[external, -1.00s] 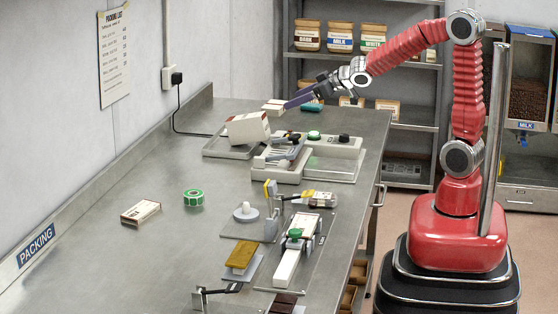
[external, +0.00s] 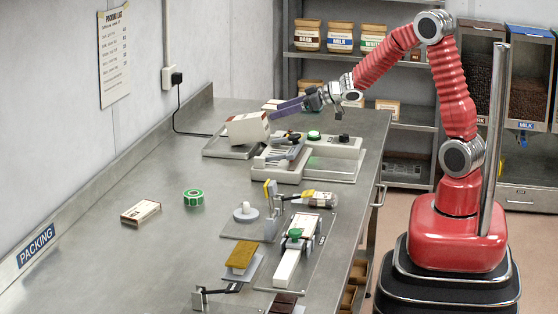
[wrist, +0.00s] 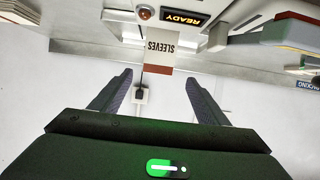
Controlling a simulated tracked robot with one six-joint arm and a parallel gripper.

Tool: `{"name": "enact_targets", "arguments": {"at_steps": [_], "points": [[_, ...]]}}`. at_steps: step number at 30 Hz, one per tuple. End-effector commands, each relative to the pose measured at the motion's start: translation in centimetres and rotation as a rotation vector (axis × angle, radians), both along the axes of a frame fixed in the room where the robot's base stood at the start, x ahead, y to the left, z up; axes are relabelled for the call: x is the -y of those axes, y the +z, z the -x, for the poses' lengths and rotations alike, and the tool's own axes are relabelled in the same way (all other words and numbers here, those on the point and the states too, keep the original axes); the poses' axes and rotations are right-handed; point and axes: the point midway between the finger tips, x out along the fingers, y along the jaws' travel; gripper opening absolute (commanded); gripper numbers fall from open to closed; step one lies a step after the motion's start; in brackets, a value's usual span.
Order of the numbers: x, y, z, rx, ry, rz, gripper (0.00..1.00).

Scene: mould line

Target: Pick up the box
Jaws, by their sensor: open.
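A smaller white box with dark print (external: 140,212) lies flat on the bench at left. I cannot tell which of them the task means. My gripper (external: 273,112) is open and empty, its purple-grey fingers reaching left, close to the tilted box's upper right corner. I cannot tell whether they touch. In the wrist view, the spread fingers (wrist: 157,77) frame an upside-down SLEEVES label (wrist: 170,42).
A machine with a green button (external: 314,134) stands right of the stand. A green tape roll (external: 193,197), a yellow-brown block (external: 241,254) and a lever press (external: 296,239) are nearer the camera. The bench's left front part is largely clear.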

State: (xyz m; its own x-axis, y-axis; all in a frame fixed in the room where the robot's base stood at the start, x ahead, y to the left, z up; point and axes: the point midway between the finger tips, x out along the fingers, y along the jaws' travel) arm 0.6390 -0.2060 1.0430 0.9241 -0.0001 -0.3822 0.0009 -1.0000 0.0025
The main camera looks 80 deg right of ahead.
Motion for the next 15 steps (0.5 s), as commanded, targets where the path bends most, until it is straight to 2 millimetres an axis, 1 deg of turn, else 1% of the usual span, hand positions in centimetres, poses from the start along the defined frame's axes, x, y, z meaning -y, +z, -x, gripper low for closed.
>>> {"name": "enact_targets", "arguments": {"at_steps": [5,15], "points": [[0.0,-0.7,-1.5,-0.002,0.000,-0.001,0.69],[0.0,-2.3,-5.2,-0.001,0.000,-0.001,0.69]]}}
